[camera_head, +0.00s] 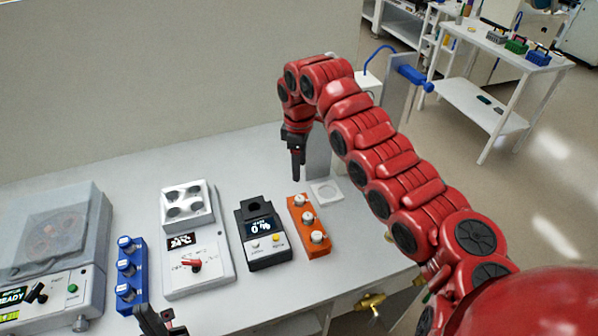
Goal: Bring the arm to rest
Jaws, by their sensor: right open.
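My right arm is red and segmented and reaches in from the lower right, arching over the bench. Its black right gripper (297,172) points down above the bench, behind the orange rack (309,228). I see no object in it; the gap between its fingers is hard to make out from this side. My left gripper (162,322) shows only as dark parts at the bottom edge, in front of the white device with a red knob (196,262). Most of it is cut off, so its jaws cannot be judged.
The white bench (246,158) holds a centrifuge-like machine (55,240), a blue rack (129,270) with capped vials, a black device with a display (262,235) and a white square pad (325,191). A blue-handled fixture (414,77) stands behind my right arm.

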